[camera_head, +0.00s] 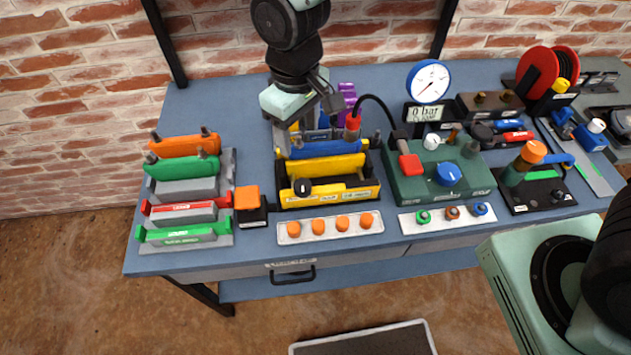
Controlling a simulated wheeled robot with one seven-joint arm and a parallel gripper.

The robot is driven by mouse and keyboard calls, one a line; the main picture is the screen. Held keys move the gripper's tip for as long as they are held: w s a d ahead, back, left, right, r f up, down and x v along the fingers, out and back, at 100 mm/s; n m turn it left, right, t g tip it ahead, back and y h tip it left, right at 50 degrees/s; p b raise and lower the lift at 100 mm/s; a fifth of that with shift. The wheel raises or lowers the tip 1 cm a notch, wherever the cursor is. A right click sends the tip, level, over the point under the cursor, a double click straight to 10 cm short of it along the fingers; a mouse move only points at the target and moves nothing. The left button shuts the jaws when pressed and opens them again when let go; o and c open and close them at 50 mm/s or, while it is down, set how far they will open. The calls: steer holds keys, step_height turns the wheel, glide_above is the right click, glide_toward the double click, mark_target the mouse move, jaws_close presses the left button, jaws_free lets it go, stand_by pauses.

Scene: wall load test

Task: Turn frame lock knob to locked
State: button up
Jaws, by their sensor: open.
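A black-and-yellow frame (330,197) stands mid-table with yellow and blue bars in it. A black round knob (302,187) with a small pale mark sits at its front left; it looks like the frame lock knob, but its labels are too small to read. My gripper (307,135) is open above the back left of the frame, behind the knob and apart from it. A blue bar (325,150) and a purple part (347,92) are close to the fingers. Whether the fingers touch anything there cannot be told.
An orange-topped black box (247,199) stands left of the frame. A tray of orange knobs (329,228) lies in front. A green box (440,182) with a cable and a gauge (429,82) are to the right. A rack of coloured bars (184,213) is far left.

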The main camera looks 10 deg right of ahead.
mark_target(302, 185)
step_height(302, 185, down, 16)
steer(key=p, duration=0.3)
steer(key=shift+f+p, duration=0.25)
steer(key=shift+p, duration=0.1)
steer(key=c, duration=1)
